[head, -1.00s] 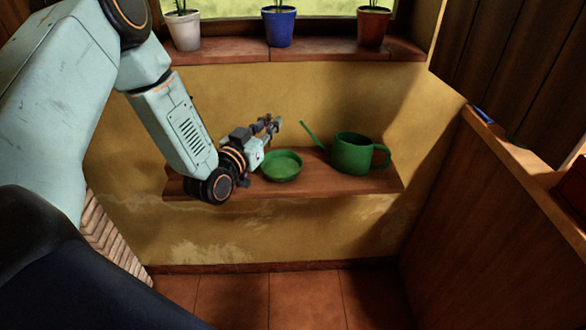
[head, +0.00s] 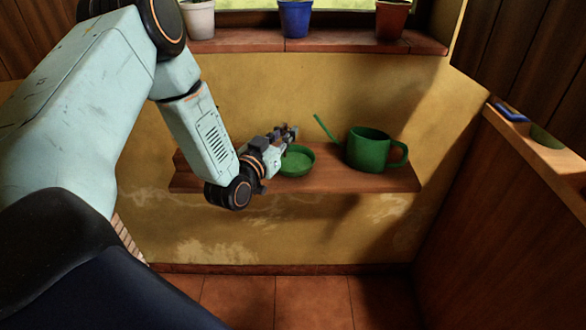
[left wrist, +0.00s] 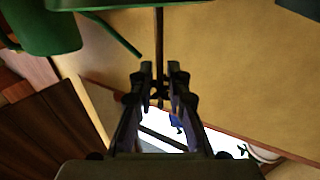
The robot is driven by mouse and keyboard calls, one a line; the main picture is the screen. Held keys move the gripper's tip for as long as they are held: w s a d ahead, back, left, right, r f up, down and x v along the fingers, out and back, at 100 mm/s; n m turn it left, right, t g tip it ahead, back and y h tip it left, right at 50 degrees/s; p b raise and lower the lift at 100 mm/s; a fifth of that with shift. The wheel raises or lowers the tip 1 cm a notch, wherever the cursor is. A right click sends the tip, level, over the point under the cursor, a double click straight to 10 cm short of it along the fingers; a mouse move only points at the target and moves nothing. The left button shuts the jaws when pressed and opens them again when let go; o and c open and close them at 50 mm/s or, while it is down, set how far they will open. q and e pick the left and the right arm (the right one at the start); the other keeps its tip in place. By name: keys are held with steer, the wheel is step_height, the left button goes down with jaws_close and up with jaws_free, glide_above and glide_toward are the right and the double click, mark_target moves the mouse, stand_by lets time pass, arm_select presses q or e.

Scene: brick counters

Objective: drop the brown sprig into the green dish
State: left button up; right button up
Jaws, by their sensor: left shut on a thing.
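The green dish (head: 297,163) sits on the wooden shelf, left of a green watering can. My left gripper (head: 288,134) is just above and behind the dish's left rim in the head view. In the left wrist view the left gripper (left wrist: 160,80) is shut on the brown sprig (left wrist: 159,40), a thin dark stem between its fingertips. The sprig's far end reaches to the green dish (left wrist: 115,5) at the top edge of that view. I cannot tell whether it touches the dish. The sprig does not show clearly in the head view. My right gripper is out of view.
The watering can (head: 366,150) stands close right of the dish, its spout (head: 324,127) slanting up-left. The wooden shelf (head: 340,181) is narrow, against a yellow wall (head: 300,85). Potted plants line the sill (head: 320,46) above. A wooden ledge (head: 550,155) is at right.

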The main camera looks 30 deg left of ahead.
arm_select(q)
steer(key=shift+d+f+b, duration=0.15)
steer(key=shift+f+b, duration=0.2)
steer(key=shift+f, duration=0.25)
steer(key=o, duration=0.9)
steer(key=shift+c, duration=0.2)
steer(key=shift+s, duration=0.1)
steer(key=s, duration=1.1)
steer(key=shift+s+d, duration=0.25)
steer(key=shift+s, duration=0.15)
